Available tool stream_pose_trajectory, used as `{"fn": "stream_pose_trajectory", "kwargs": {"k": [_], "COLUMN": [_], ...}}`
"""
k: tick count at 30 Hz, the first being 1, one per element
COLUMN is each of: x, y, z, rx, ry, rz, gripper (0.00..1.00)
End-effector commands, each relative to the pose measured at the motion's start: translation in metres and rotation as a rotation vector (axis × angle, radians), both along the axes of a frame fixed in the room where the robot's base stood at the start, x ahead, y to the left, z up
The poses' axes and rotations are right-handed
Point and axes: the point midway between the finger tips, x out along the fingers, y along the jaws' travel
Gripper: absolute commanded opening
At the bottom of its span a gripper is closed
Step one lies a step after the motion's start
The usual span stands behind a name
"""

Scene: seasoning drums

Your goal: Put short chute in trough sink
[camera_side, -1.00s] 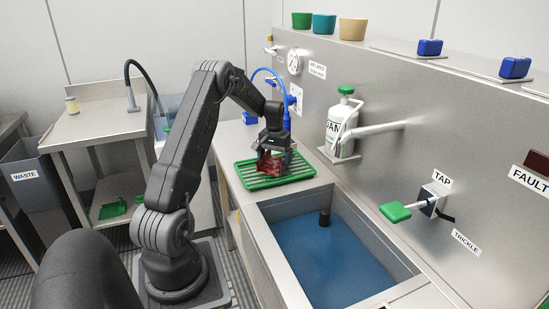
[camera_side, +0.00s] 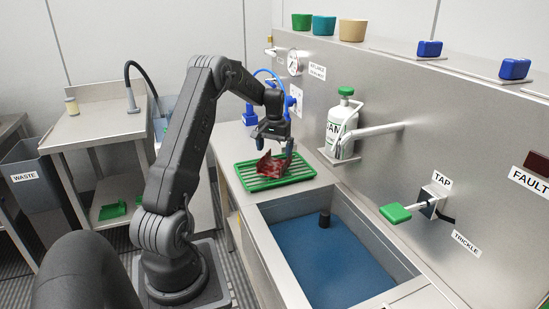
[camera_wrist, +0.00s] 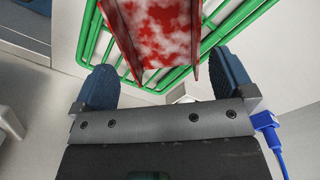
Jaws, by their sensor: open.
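The short chute is a dark red, white-smeared channel piece (camera_side: 271,166) lying on the green rack (camera_side: 303,174). It shows close up in the wrist view (camera_wrist: 160,35), where the near end of the chute lies between and beyond my fingertips. My gripper (camera_side: 273,145) is above the rack, open and empty, apart from the chute. Its two blue-padded fingers (camera_wrist: 165,82) stand either side in the wrist view.
A green-handled tap lever (camera_side: 396,213) juts over the sink's right side. A spout and a white bottle with a green cap (camera_side: 341,128) stand at the wall behind the rack. A blue hose connector (camera_wrist: 265,121) is close to my gripper.

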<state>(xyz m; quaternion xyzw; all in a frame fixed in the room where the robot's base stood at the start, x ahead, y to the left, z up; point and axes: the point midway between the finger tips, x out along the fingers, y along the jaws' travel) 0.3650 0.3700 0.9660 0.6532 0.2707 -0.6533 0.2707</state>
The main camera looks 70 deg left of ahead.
Motion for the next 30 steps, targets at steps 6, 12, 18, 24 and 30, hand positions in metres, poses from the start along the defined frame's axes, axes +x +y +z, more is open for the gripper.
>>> {"fn": "stream_pose_trajectory", "kwargs": {"k": [6,12,18,24,30], "x": [0.0,0.0,0.0,0.0,-0.001], "y": [0.0,0.0,0.0,0.0,-0.001], "z": [0.047,0.071,0.078,0.078,0.078], "rx": [0.003,0.001,-0.001,-0.001,0.008], "ry": [-0.003,-0.001,0.001,0.001,-0.008], "rz": [0.0,0.0,0.0,0.0,0.0], "gripper": [1.0,1.0,1.0,1.0,1.0]}}
